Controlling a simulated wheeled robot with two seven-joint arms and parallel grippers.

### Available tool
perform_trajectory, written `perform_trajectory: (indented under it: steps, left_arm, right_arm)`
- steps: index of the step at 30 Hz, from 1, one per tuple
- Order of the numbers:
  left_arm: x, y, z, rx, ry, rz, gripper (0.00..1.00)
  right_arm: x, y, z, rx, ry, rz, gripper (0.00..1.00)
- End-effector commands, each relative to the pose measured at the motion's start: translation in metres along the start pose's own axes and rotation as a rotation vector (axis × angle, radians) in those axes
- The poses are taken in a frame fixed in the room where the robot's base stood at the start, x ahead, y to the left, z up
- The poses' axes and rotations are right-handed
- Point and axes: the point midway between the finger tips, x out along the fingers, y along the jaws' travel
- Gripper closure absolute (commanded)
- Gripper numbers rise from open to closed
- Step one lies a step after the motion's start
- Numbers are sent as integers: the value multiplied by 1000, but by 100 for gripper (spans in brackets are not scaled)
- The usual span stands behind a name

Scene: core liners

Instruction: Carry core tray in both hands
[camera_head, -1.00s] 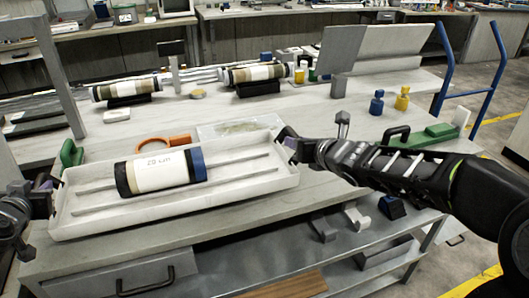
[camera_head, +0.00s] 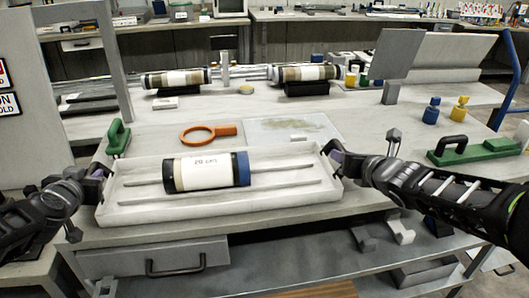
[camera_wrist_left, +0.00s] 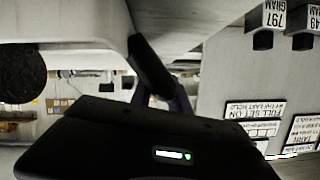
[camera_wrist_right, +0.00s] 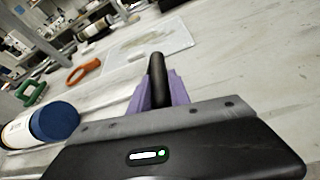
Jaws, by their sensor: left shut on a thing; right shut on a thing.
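The white core tray (camera_head: 140,212) is held at its two ends, close over the front of the bench; I cannot tell if it touches the bench top. A core (camera_head: 208,172) with a white "20 cm" label, a black end and a blue end lies across the tray's rails. My left gripper (camera_head: 98,176) is shut on the tray's left handle; the dark handle (camera_wrist_left: 150,65) shows in the left wrist view. My right gripper (camera_head: 338,160) is shut on the right handle; purple fingers grip the black handle (camera_wrist_right: 156,75) in the right wrist view.
Behind the tray lie an orange magnifier ring (camera_head: 197,134) and a pale flat sheet (camera_head: 285,130). A green-handled tool (camera_head: 118,138) stands close behind the tray's left corner. A green block with a black handle (camera_head: 470,150) is at right. Two more cores (camera_head: 175,78) lie farther back.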

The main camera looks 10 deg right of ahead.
Motion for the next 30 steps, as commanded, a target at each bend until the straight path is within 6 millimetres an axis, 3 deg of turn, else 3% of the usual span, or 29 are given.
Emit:
perform_trajectory:
  steps: [9,20,26,30]
  left_arm:
    - [0,-1,0,0,0,-2,57]
    - [-6,-1,0,1,2,-2,57]
    - [-31,-1,-1,1,3,-3,57]
    - [-59,-2,-1,0,4,-5,57]
  right_arm:
    - [0,-1,-1,-1,1,-1,55]
    - [0,0,0,0,0,0,55]
    - [0,0,0,0,0,0,55]
    - [0,0,0,0,0,0,55]
